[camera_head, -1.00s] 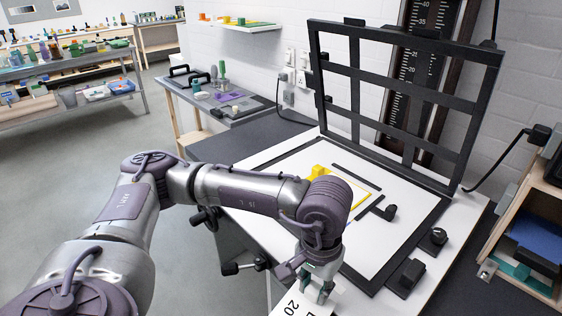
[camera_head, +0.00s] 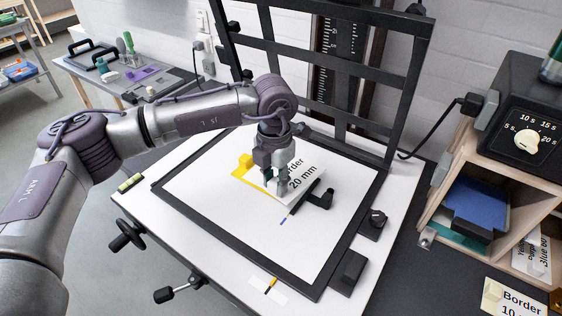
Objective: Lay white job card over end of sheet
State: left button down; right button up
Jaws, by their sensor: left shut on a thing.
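The white job card (camera_head: 303,178), printed "Border 20 mm", is in my left gripper (camera_head: 273,188). The gripper is shut on it and holds it over the white sheet area of the easel board (camera_head: 215,205). The card covers part of a yellow-edged piece (camera_head: 246,180) with a yellow block (camera_head: 246,161) at its far left corner. I cannot tell whether the card touches the surface beneath. My gripper hides the card's left part. My right gripper is not in view.
The black hinged frame (camera_head: 345,63) stands raised behind the board. A black stop (camera_head: 322,200) lies right of the card. A wooden shelf box with a timer (camera_head: 522,140) stands at right. Another card (camera_head: 515,300) lies at bottom right.

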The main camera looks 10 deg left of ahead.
pick_arm(q)
jog(key=shift+w+d+r+n, duration=0.2)
jog(key=shift+w+n, duration=0.5)
jog(key=shift+n, duration=0.1)
jog(key=shift+s, duration=0.1)
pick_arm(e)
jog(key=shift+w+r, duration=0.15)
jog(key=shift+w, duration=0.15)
pick_arm(q)
jog(key=shift+s, duration=0.15)
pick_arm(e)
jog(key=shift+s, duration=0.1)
pick_arm(q)
jog(key=shift+f+b, duration=0.2)
jog(key=shift+b, duration=0.3)
notch_tip(320, 180, down, 4)
jog(key=b, duration=0.3)
jog(key=shift+r, duration=0.25)
jog(key=shift+f+b, duration=0.35)
jog(key=shift+b, duration=0.1)
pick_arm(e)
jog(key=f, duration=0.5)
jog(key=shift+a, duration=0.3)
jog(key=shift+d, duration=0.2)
